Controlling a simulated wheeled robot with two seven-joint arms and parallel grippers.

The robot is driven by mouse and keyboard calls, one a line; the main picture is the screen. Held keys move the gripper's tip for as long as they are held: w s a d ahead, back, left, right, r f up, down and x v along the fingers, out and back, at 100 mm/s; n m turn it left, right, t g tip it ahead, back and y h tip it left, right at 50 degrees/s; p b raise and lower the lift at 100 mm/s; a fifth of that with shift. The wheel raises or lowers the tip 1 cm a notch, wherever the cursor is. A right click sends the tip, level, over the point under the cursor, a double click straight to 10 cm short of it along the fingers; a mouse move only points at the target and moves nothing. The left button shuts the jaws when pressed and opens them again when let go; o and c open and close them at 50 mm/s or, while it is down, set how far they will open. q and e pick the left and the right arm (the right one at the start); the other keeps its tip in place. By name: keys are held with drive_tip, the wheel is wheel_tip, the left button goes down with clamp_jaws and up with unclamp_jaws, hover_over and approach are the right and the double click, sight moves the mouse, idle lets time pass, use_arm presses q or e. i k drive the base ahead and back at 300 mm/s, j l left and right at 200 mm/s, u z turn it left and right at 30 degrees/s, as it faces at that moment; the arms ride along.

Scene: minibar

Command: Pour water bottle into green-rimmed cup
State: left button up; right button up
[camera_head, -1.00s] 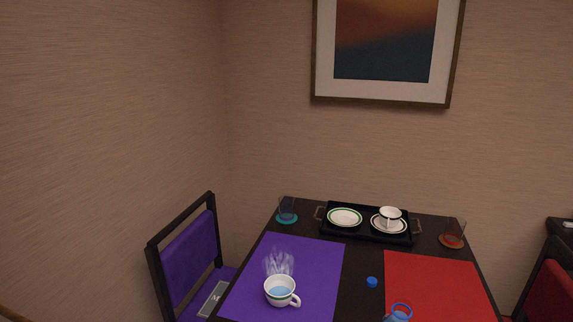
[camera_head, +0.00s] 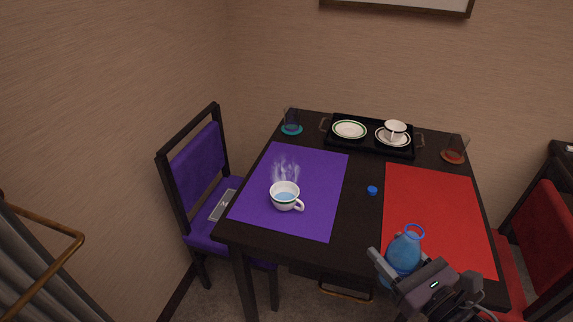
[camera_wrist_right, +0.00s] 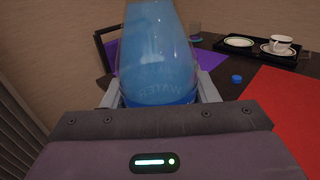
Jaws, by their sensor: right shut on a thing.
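The green-rimmed cup (camera_head: 285,196) is white with a side handle and stands upright on the purple placemat (camera_head: 315,215). Bluish liquid shows inside it and pale steam rises above it. My right gripper (camera_head: 402,270) is shut on the blue water bottle (camera_head: 404,251), at the front of the red placemat (camera_head: 440,210) and to the right of the cup. The bottle is uncapped, its mouth up, apart from the cup. In the right wrist view the bottle (camera_wrist_right: 157,55) stands between the gripper's fingers (camera_wrist_right: 160,96). My left gripper is not in view.
A blue cap (camera_head: 372,190) lies between the placemats. A black tray (camera_head: 365,140) at the back holds a green-rimmed saucer (camera_head: 349,129) and another cup (camera_head: 396,130) on a saucer. Glasses stand at the back left (camera_head: 291,120) and back right (camera_head: 455,147).

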sight(284, 195)
drive_tip(key=i+l, duration=0.15)
drive_tip(key=l, duration=0.15)
drive_tip(key=i+l, duration=0.15)
drive_tip(key=l, duration=0.2)
drive_tip(key=i+l, duration=0.15)
drive_tip(key=l, duration=0.15)
drive_tip(key=u, duration=1.2)
